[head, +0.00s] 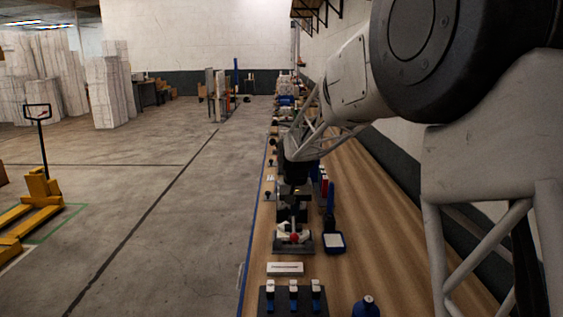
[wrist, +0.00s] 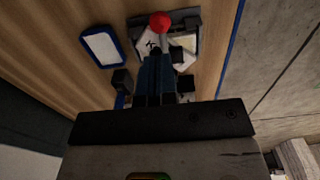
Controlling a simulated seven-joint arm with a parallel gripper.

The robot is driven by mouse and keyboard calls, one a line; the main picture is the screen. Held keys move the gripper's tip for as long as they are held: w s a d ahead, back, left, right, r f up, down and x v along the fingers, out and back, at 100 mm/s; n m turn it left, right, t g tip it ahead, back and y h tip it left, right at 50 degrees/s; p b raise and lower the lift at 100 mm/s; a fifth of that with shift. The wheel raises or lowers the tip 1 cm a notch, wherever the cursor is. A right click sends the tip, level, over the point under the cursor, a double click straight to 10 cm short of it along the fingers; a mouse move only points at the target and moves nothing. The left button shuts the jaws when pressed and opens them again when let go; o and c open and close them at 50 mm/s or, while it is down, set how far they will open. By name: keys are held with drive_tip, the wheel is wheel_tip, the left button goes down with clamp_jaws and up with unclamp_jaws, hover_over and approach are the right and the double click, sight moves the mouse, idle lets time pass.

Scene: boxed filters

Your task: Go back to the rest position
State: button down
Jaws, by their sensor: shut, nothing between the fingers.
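My gripper (head: 293,204) is above the wooden bench, at the end of my arm that reaches in from the right. In the wrist view its dark fingers (wrist: 157,60) are close together with nothing seen between them. They point toward a dark fixture with white parts and a red ball knob (wrist: 160,22). The red knob (head: 294,238) also shows in the head view, just in front of the gripper. Whether the fingertips touch the fixture cannot be told.
A blue-rimmed tray (head: 333,251) is right of the fixture. A white labelled block (head: 285,268), a dark rack with several blue-and-white items (head: 293,296) and a blue bottle (head: 366,307) are nearer. Many objects line the bench farther back.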

drive_tip(key=shift+s+r, duration=0.1)
drive_tip(key=s+d+r+t, duration=0.1)
drive_tip(key=s+d+r, duration=0.25)
drive_tip(key=s, duration=0.75)
drive_tip(key=s+d+r, duration=0.2)
drive_tip(key=s+d, duration=0.3)
drive_tip(key=s, duration=0.6)
drive_tip(key=s+d+r+t, duration=0.1)
drive_tip(key=s+d+r, duration=0.25)
drive_tip(key=s, duration=0.75)
drive_tip(key=s+d+f, duration=0.1)
drive_tip(key=s+f, duration=0.1)
drive_tip(key=s, duration=0.4)
drive_tip(key=s+d+f, duration=0.1)
drive_tip(key=s+f, duration=0.1)
drive_tip(key=s, duration=0.5)
drive_tip(key=shift+s+d+f+t, duration=0.15)
drive_tip(key=shift+d+f+t, duration=0.05)
drive_tip(key=shift+f+t, duration=0.15)
